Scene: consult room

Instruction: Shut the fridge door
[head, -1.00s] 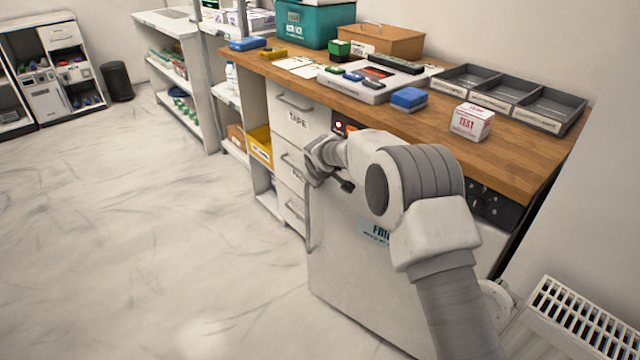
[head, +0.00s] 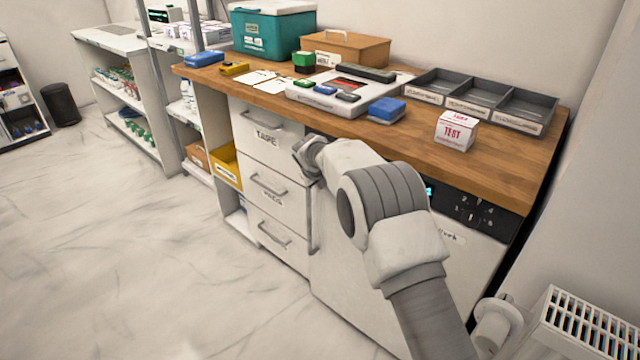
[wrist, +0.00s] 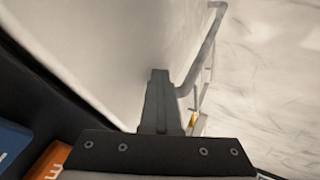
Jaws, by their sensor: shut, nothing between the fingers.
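The white fridge door (head: 350,275) is under the right part of the wooden counter, right of the drawers. My arm covers much of its upper front. Its upright bar handle (head: 314,222) is at the left edge. The door looks close to the line of the drawer fronts; I cannot tell whether it is flush. My gripper (head: 310,158) is by the door's upper left, near the handle's top; its fingertips are hidden in the head view. In the wrist view the shut, empty fingers (wrist: 159,78) lie in front of a pale panel, beside a bar handle (wrist: 208,58).
Three drawers (head: 268,140) with bar handles stand left of the fridge. The counter (head: 420,135) carries trays, a TEST box (head: 456,130) and a teal cooler (head: 265,30). A white radiator (head: 585,325) is at the lower right. The floor (head: 120,260) at left is clear.

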